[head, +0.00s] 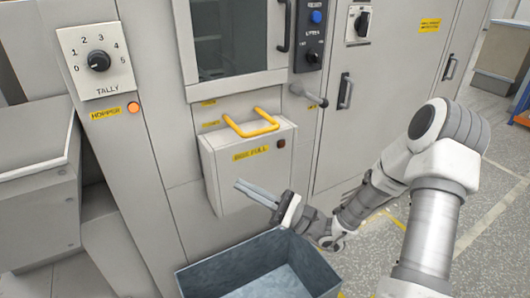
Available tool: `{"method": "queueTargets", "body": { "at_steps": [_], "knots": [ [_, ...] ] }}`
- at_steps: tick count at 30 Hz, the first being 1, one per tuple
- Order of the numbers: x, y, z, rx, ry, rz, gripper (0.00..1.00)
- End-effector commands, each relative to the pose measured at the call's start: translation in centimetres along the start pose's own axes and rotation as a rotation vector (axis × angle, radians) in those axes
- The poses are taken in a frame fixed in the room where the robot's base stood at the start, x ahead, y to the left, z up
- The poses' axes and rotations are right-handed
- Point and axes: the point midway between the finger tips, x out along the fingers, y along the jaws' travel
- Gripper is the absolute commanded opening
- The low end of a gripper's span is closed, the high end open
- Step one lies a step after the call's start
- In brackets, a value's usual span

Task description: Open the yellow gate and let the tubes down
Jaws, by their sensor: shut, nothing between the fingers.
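A yellow U-shaped bar (252,123), which looks like the gate's handle, sits on top of a grey box (222,176) on the machine front. I cannot tell how far the gate is open. No tubes can be made out.
A dark lever (312,97) sticks out right of the yellow bar. A tally dial (98,61) and a lit orange hopper lamp (133,108) are at left. The box's lamp (281,143) looks dark. A dark window (228,38) is above. Floor is free at right.

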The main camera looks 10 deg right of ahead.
Motion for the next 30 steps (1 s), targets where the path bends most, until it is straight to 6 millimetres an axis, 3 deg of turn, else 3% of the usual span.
{"method": "queueTargets", "body": {
  "at_steps": [6, 15, 21, 30],
  "knots": [
    [-3.7, -3.6, -4.2, 0.035, -0.021, -0.306, 0.0],
    [-8.8, -7.0, -8.1, 0.051, -0.017, -0.623, 0.0],
    [-10.0, -7.6, -8.9, 0.051, -0.012, -0.694, 0.0],
    [-10.1, -7.6, -8.9, 0.051, -0.011, -0.697, 0.0]
  ]
}}
